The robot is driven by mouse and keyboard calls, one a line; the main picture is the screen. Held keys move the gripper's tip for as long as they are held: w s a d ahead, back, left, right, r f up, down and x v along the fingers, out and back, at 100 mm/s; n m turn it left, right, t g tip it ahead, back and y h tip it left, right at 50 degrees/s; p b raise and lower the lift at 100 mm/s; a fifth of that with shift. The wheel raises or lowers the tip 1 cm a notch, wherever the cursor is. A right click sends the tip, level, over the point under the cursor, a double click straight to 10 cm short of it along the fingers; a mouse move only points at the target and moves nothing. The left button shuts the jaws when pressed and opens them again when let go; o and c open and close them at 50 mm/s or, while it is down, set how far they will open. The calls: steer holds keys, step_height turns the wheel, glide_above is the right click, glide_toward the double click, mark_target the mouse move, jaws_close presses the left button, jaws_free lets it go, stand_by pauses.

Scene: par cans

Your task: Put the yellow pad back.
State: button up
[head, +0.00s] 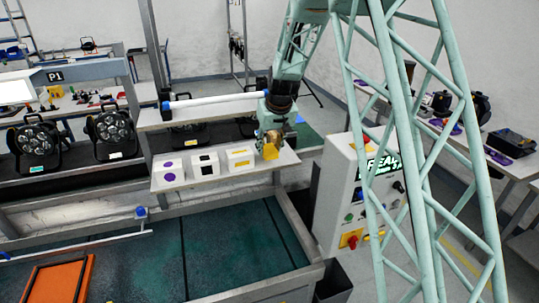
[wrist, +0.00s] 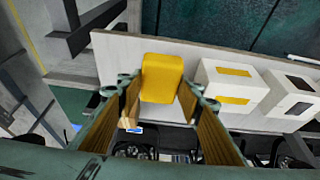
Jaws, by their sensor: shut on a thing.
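The yellow pad (wrist: 162,78) is a rounded yellow block between the two finger ends of my gripper (wrist: 160,92), which is shut on it. In the head view the pad (head: 271,150) shows below my gripper (head: 270,138), over the right end of a white shelf (head: 222,178). To its left stands a white box with yellow marks (head: 240,159), which also shows right of the pad in the wrist view (wrist: 218,87). The pad is apart from this box. Whether the pad touches the shelf, I cannot tell.
A white box with black marks (head: 205,164) and one with purple marks (head: 168,169) stand further left on the shelf. A white tube (head: 215,100) lies on the upper shelf behind. A control cabinet (head: 345,205) stands to the right. Black par cans (head: 110,135) stand at the left.

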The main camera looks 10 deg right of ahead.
mark_target(270, 150)
steer(key=shift+f, duration=1.55)
steer(key=shift+f, duration=0.2)
steer(key=o, duration=0.8)
steer(key=shift+r, duration=0.25)
steer(key=shift+b+v, duration=0.45)
steer(key=shift+v, duration=5.45)
steer(key=shift+s+r, duration=0.1)
